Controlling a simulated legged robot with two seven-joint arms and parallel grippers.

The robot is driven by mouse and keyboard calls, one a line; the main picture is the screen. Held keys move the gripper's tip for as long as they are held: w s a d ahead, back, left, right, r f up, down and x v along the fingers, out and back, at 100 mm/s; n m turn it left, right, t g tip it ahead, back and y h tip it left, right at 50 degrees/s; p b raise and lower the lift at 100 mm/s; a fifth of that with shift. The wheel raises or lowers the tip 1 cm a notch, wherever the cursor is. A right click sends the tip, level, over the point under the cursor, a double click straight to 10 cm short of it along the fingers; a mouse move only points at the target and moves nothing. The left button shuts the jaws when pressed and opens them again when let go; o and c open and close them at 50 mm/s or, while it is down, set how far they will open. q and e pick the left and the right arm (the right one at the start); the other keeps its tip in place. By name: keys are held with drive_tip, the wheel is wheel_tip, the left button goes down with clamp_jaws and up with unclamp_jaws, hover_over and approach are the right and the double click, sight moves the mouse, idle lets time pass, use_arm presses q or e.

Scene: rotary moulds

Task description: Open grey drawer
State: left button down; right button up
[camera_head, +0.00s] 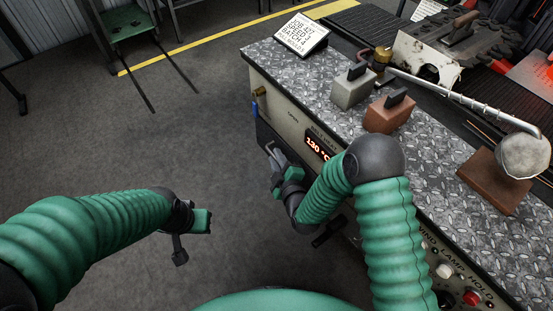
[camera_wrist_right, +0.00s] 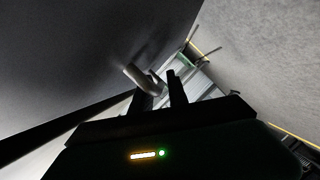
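The cabinet (camera_head: 283,110) stands right of centre in the head view, with a lit "130 °C" display. A dark grey panel (camera_head: 264,135), which looks like the drawer front, sits low on its near face and appears flush. My right gripper (camera_head: 271,152) is at this panel, pointing toward it. In the right wrist view a pale grey rod-like part (camera_wrist_right: 138,78), possibly the handle, lies at the left of the dark fingers (camera_wrist_right: 168,90); whether they close on it is unclear. My left gripper (camera_head: 180,252) hangs over the floor, away from the cabinet, with its fingers unclear.
The cabinet's patterned metal top (camera_head: 430,150) holds a grey block (camera_head: 352,90), a reddish block (camera_head: 389,113), a brown block (camera_head: 492,182) and a sign (camera_head: 301,35). Knobs line the front at lower right.

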drive_tip(key=shift+d, duration=0.1)
clamp_jaws()
drive_tip(key=shift+s+f, duration=0.1)
drive_tip(key=shift+f, duration=0.1)
idle(1.0)
